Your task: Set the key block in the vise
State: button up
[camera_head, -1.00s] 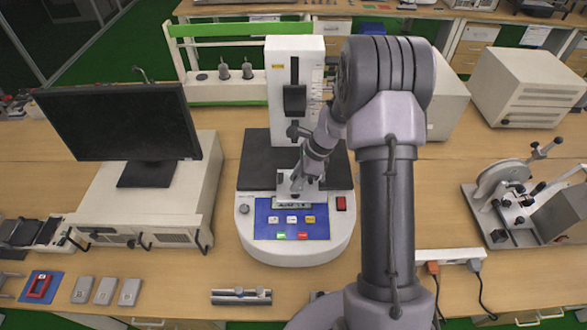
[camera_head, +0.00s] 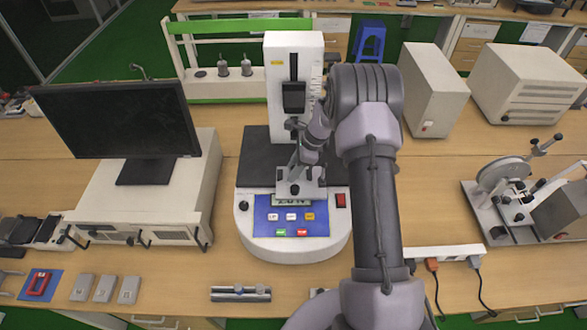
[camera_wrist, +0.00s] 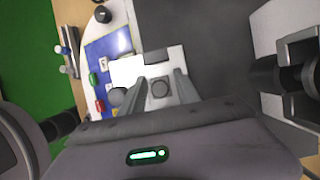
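The small light-grey vise (camera_head: 313,190) sits on the front of the white tester, just behind its blue panel. It has a dark round knob (camera_head: 294,188), which also shows in the wrist view (camera_wrist: 118,97). My gripper (camera_head: 293,168) is just above and behind the vise, pointing down. In the wrist view its two fingers (camera_wrist: 160,76) stand apart. A grey piece with a dark ring (camera_wrist: 160,88) shows between them; it may be the key block lying in the vise, but I cannot tell for sure. I see no clear contact between the fingers and it.
The tester's white column (camera_head: 276,110) stands close behind my gripper. A monitor (camera_head: 115,115) stands left. Several grey blocks (camera_head: 105,289) and a red piece on a blue mat (camera_head: 38,284) lie front left. A metal bar fixture (camera_head: 241,293) lies in front; another device (camera_head: 515,205) stands right.

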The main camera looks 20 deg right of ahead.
jog(key=shift+o, duration=0.2)
jog(key=p+v, duration=0.1)
jog(key=v, duration=1.2)
jog(key=s+a+r+n+t+h, duration=0.1)
jog(key=s+a+r+n, duration=0.5)
jog(key=r, duration=0.4)
jog(key=s+a+r+n+t+h, duration=0.1)
jog(key=s+a+r+n, duration=0.2)
jog(key=s+a+r, duration=0.45)
jog(key=s+a+r+n+t, duration=0.1)
jog(key=s+a+r+n, duration=0.2)
jog(key=s, duration=0.5)
jog(key=s+a+r+n+t, duration=0.1)
jog(key=s+a+n, duration=0.2)
jog(key=s+n, duration=0.35)
notch_tip(320, 180, down, 20)
jog(key=s+b, duration=0.1)
jog(key=b, duration=1.8)
jog(key=shift+a, duration=0.15)
jog(key=shift+f, duration=0.15)
